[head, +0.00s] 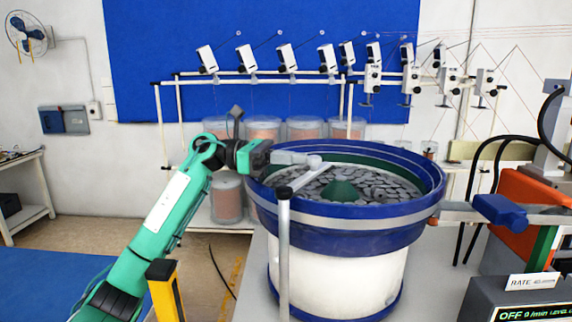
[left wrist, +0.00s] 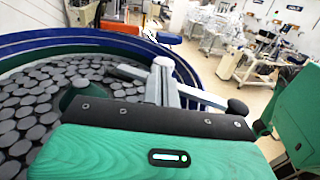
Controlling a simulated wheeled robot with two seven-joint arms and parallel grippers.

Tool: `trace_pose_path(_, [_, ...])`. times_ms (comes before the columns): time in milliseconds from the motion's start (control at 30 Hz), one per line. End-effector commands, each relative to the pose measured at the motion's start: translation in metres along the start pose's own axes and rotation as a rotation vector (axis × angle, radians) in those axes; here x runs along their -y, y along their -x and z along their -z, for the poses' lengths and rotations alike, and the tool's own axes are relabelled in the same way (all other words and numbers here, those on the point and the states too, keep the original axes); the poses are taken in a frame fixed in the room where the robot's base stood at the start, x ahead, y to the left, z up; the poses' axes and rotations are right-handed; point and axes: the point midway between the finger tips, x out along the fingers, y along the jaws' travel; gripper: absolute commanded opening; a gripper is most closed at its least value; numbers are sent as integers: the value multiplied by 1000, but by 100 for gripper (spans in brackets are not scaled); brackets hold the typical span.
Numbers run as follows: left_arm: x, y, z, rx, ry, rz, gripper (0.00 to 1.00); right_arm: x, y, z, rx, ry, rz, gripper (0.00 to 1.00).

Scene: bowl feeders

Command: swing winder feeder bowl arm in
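The feeder bowl (head: 345,213) is blue with a grey band, on a white drum, and holds many flat grey discs (head: 375,188). A grey post (head: 284,255) stands at its front left. A pale bar, the feeder arm (head: 298,181), runs from the post top over the left rim to a round knob (head: 314,161) above the discs. My left gripper (head: 300,159) reaches over the left rim, its pale fingers at the knob. Whether they grip it is unclear. In the left wrist view the feeder arm (left wrist: 200,95) crosses beyond my green palm. My right gripper is out of view.
A blue-ended grey bar (head: 500,212) and an orange machine (head: 525,195) stand right of the bowl. A control box (head: 530,298) is at front right. A yellow post (head: 166,290) is at front left. Clear drums (head: 264,130) stand behind.

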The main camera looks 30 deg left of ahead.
Motion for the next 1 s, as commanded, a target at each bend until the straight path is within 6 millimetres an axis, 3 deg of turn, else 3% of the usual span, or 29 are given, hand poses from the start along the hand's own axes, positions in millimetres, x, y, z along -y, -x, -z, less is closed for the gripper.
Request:
trace_pose_path(467, [0,3,0,0,0,-1,0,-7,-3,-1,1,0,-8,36])
trace_pose_path(567, [0,15,2,0,1,-2,0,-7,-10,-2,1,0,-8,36])
trace_pose_path(1000, [0,111,3,1,0,-3,0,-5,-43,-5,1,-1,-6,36])
